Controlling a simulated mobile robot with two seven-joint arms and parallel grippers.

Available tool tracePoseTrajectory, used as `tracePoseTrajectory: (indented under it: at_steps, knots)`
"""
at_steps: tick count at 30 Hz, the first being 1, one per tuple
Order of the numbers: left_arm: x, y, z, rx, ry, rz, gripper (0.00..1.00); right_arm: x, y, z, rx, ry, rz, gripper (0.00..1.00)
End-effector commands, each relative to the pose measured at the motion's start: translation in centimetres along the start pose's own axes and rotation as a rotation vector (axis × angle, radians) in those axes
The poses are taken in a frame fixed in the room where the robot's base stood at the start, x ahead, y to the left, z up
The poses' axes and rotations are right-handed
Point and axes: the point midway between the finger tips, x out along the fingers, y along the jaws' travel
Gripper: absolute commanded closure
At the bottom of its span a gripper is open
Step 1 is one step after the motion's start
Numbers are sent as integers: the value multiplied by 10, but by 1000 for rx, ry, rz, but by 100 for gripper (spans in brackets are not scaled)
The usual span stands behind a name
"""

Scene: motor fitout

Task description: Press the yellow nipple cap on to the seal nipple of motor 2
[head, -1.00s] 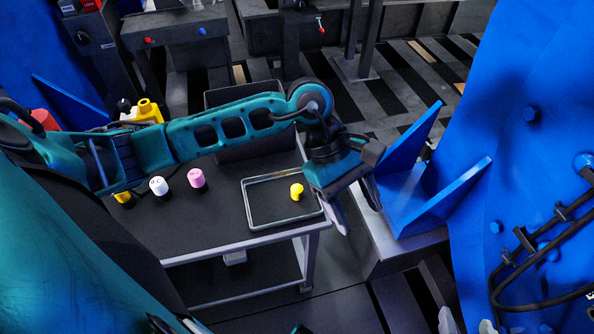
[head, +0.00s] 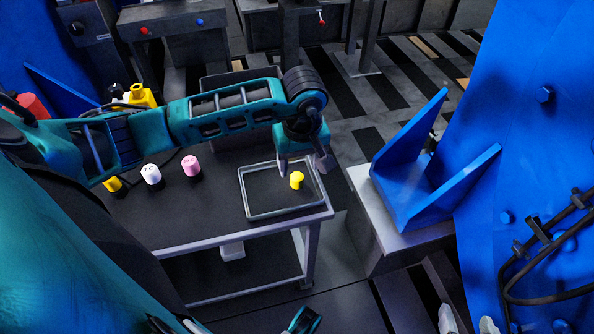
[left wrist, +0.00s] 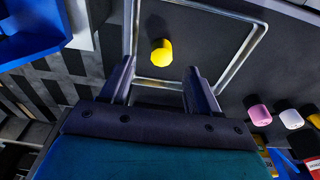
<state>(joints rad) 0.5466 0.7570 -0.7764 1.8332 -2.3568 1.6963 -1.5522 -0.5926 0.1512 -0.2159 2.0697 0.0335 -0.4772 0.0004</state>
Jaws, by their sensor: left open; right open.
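A small yellow cap (head: 297,180) sits inside the wire-rimmed tray (head: 250,211) on the dark table; it also shows in the left wrist view (left wrist: 161,52). My left gripper (head: 304,166) is open and empty above the tray's back right part, near the cap. In the left wrist view the cap lies just beyond and between the two fingertips (left wrist: 160,66), not gripped. My right gripper (head: 466,322) shows only as two pale, separated fingertips at the bottom edge, open and empty. I cannot make out motor 2's seal nipple.
White (head: 152,174), pink (head: 191,166) and yellow (head: 113,184) capped items stand left on the table (head: 215,223). A dark bin stands behind the tray. A blue bracket (head: 420,190) and a large blue housing (head: 520,150) with black hoses fill the right.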

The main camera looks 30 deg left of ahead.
Motion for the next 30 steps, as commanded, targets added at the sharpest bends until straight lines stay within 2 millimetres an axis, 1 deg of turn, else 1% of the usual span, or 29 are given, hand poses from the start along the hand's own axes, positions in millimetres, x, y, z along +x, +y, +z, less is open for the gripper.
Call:
tracePoseTrajectory:
  at_steps: [1,3,7,10,17,30]
  knots:
    - [11,-2,1,-2,-5,-3,39,3,0,4,1,0,0,33]
    - [23,-3,1,-1,-5,-3,39,5,0,7,2,0,0,33]
    - [39,-3,0,-1,-3,-1,39,7,0,11,3,-3,0,33]
    - [44,-3,0,-1,-3,-1,39,7,0,12,4,-6,-1,33]
    - [44,-3,0,0,-2,0,39,7,-1,10,4,-3,-1,33]
    - [44,-3,0,0,-2,0,81,6,-1,9,4,-2,-2,33]
